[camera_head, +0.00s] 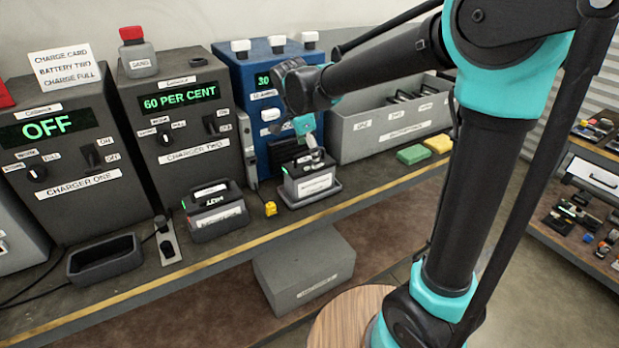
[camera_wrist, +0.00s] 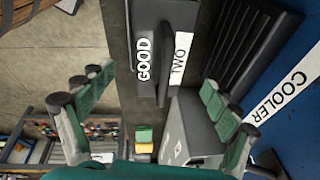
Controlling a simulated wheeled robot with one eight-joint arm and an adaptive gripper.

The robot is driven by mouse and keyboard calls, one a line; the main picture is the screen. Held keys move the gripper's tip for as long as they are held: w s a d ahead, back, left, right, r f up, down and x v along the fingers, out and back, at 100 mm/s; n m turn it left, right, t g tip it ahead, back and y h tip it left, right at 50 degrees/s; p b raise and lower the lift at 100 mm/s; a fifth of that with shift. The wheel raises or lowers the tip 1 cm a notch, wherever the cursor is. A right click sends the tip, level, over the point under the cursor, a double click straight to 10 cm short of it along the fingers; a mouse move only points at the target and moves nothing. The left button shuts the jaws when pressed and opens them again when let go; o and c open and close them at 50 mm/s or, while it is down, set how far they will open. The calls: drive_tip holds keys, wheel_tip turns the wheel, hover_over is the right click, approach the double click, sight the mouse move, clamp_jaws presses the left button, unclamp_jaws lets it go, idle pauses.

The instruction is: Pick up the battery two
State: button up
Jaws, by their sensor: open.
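Battery two (camera_head: 316,184) is a dark block with white labels, sitting in a tray (camera_head: 291,203) on the bench in front of the blue cooler. In the wrist view, the battery (camera_wrist: 150,75) shows labels reading "GOOD" and "TWO" at the top middle. My gripper (camera_head: 308,143) is just above it in the head view and partly covers its top. In the wrist view my gripper (camera_wrist: 158,90) is open, its green-padded fingers spread to either side, with nothing held. Whether a finger touches the battery cannot be told.
Another labelled battery (camera_head: 215,208) sits left, before charger two (camera_head: 183,118). Charger one (camera_head: 65,150) reads OFF; an empty tray (camera_head: 105,260) stands before it. The blue cooler (camera_head: 250,78) is close behind. A grey bin (camera_head: 365,148) and green (camera_head: 412,155) and yellow sponges stand right.

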sight(310, 172)
drive_tip(key=shift+x, duration=2.65)
drive_tip(key=shift+d, duration=0.15)
drive_tip(key=shift+c, duration=0.6)
drive_tip(key=shift+r, duration=0.1)
drive_tip(key=c, duration=1.8)
drive_tip(key=shift+c, duration=0.2)
